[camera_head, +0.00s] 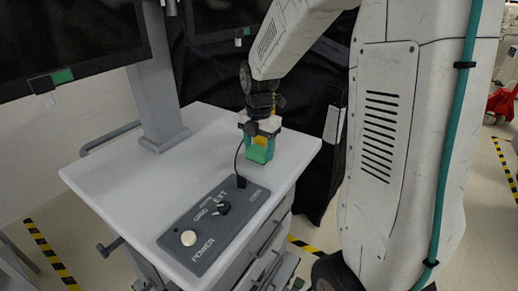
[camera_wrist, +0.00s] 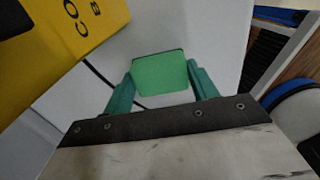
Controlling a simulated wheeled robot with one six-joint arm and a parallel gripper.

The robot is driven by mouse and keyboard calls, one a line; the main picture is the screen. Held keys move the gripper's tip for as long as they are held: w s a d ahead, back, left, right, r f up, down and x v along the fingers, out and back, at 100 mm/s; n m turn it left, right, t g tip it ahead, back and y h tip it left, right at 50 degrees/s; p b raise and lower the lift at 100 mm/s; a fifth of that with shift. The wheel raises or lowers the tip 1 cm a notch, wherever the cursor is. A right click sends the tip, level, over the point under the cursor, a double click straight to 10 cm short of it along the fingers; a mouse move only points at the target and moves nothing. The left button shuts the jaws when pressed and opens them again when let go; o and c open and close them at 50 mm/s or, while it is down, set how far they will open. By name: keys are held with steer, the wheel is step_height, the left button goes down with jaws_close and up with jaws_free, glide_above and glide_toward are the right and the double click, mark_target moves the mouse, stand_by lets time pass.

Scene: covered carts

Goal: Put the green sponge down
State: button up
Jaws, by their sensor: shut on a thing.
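The green sponge (camera_wrist: 160,74) is a small green block. In the wrist view it sits between the two teal fingers of my gripper (camera_wrist: 160,82), which is shut on it. In the head view my gripper (camera_head: 260,147) points down over the back right part of the white cart top (camera_head: 150,150). The sponge there is mostly hidden by the teal fingers, and I cannot tell whether it touches the surface.
A grey control panel (camera_head: 212,225) with a white button (camera_head: 188,238) and a dark knob lies at the front of the cart top. A dark cable rises from it near my gripper. A grey monitor post (camera_head: 160,80) stands at the back left. The left of the top is clear.

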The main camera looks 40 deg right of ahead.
mark_target(259, 150)
steer(key=shift+f, duration=0.25)
steer(key=o, duration=1.1)
step_height(259, 150, up, 11)
steer(key=shift+s+a+r+m+t, duration=0.2)
steer(key=shift+s+a+m, duration=1.5)
steer(key=shift+s+m, duration=2.2)
steer(key=shift+s+a+r+m+t, duration=0.15)
steer(key=shift+s+a+m, duration=1.55)
steer(key=shift+s+m, duration=2.2)
steer(key=shift+s+a+r+m+t, duration=0.1)
steer(key=shift+s+a+m+t, duration=0.15)
steer(key=shift+s+a+m, duration=2.55)
steer(key=s+d, duration=0.1)
steer(key=s+d+m, duration=0.1)
steer(key=s, duration=0.1)
steer(key=shift+d, duration=0.1)
